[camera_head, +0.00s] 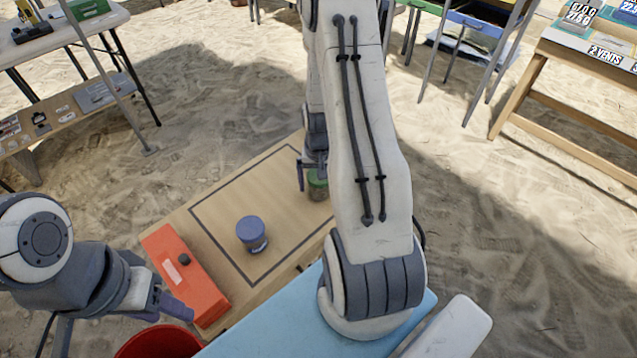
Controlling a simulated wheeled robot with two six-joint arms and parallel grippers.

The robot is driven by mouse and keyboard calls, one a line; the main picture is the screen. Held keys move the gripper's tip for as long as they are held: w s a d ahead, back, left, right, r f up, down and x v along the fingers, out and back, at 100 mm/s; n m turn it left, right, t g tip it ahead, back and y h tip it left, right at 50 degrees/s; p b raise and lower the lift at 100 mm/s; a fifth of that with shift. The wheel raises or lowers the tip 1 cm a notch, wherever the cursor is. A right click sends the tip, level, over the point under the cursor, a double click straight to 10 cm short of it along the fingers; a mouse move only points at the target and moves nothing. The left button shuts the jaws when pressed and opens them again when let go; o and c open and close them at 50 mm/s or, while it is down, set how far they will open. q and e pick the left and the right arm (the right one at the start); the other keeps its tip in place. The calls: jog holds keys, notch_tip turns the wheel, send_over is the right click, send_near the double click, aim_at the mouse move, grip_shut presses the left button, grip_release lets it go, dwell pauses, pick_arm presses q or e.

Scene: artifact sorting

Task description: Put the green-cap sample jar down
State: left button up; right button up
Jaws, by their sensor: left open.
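The green-cap sample jar (318,186) is at the right side of the outlined area on the wooden table, partly hidden behind my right arm. My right gripper (312,180) is down at this jar, with one finger visible just left of it. The other finger is hidden, so I cannot tell whether it grips the jar or whether the jar rests on the table. My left gripper (172,300) is open and empty at the lower left, in front of the orange box.
A blue-lidded jar (252,233) stands inside the dark outline on the wooden table (185,212). An orange box (186,275) lies at the table's left edge. A red bin (160,342) and a light blue surface (262,335) are in front. The outlined area's back left is clear.

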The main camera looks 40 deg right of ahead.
jog(key=shift+r, duration=0.3)
notch_tip(320, 180, up, 12)
jog(key=shift+f+p, duration=0.1)
jog(key=shift+p, duration=0.95)
jog(key=s+a+r+n, duration=0.1)
jog(key=a+r+n, duration=0.3)
jog(key=a, duration=0.6)
jog(key=s+a+r+n, duration=0.1)
jog(key=a+r+n, duration=0.2)
jog(key=a, duration=0.7)
jog(key=s+a+r+n, duration=0.2)
jog(key=s+a+n, duration=0.2)
jog(key=s, duration=0.3)
jog(key=s+a+r+n+y, duration=0.1)
jog(key=s+a+r+n, duration=0.1)
jog(key=s+a+n, duration=0.2)
jog(key=s+a, duration=0.3)
jog(key=shift+s+r, duration=0.2)
jog(key=shift+r, duration=0.1)
jog(key=shift+r, duration=0.1)
